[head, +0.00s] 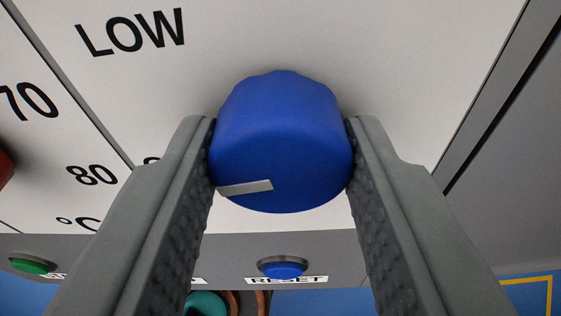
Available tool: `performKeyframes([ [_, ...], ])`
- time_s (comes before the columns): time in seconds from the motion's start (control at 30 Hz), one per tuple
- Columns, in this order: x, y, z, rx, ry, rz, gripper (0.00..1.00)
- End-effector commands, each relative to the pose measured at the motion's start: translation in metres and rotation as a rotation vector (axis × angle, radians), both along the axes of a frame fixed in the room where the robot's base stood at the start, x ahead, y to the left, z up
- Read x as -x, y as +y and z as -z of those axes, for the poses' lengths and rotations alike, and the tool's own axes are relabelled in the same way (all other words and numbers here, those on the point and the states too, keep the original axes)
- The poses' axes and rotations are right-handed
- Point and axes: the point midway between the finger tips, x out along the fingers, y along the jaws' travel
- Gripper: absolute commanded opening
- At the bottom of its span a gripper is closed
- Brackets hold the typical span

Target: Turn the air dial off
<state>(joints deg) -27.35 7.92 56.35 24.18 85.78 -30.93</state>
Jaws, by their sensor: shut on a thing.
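The air dial is a blue round knob (284,135) on a white panel, in the middle of the head view. A pale grey pointer mark (246,187) on its face points left, tilted slightly down. My gripper (282,150) is shut on the knob, with one finger against its left side and one against its right. The word LOW (132,32) is printed on the panel at upper left of the knob. A label just left of the knob is mostly hidden by my left finger.
Below are a blue button (283,268) labelled RESET and a green button (32,264) at lower left. A temperature scale with 70 and 80 (91,175) is at left, beside a partly cut-off red thing (4,167). A grey panel edge runs along the right.

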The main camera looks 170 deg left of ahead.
Motion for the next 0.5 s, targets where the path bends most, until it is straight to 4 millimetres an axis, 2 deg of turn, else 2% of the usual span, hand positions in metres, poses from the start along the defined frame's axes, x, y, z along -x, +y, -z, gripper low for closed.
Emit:
performKeyframes([
  [0.5, 0.0000, 0.0002, 0.0004, 0.051, -0.124, -0.122, 0.14],
])
